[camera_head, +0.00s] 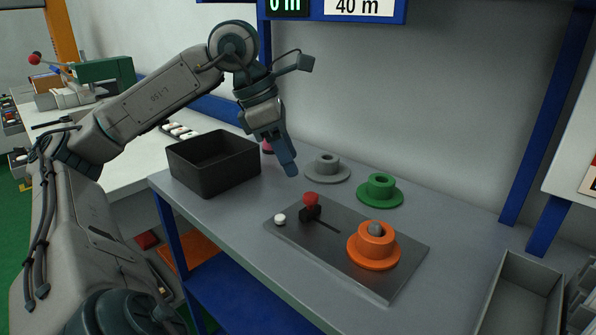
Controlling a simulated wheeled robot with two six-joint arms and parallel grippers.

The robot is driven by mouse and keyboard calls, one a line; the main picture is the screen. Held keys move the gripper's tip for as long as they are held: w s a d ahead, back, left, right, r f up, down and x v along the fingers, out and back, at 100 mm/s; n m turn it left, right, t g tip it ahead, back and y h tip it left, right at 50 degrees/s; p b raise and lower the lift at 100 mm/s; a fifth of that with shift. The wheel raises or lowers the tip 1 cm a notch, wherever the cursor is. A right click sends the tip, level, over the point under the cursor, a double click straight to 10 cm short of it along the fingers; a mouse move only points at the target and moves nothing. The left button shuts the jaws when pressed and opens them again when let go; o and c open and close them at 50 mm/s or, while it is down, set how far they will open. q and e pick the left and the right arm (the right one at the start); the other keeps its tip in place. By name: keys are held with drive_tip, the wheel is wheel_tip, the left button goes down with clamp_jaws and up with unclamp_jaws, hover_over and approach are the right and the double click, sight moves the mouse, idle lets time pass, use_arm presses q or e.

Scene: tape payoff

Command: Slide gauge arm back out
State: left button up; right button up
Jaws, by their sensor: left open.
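The gauge arm appears to be the black slider with a red knob (311,199), standing at the left end of a slot in the grey plate (342,266). An orange flanged spool (372,253) sits on the plate at the right end, with a grey peg top (375,229) in its centre. A small white button (280,219) is left of the slider. My left gripper (288,168) is open and empty, pointing down above and behind the red knob, apart from it. Only one blue finger shows clearly. My right gripper is not in view.
A grey spool (326,175) and a green spool (379,195) stand behind the plate. A black open bin (213,170) is at the left. A grey tray (521,296) lies at the right. The bench front (255,270) is clear.

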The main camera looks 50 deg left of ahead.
use_arm(q)
drive_tip(key=shift+p+v, duration=0.3)
drive_tip(key=shift+v, duration=1.3)
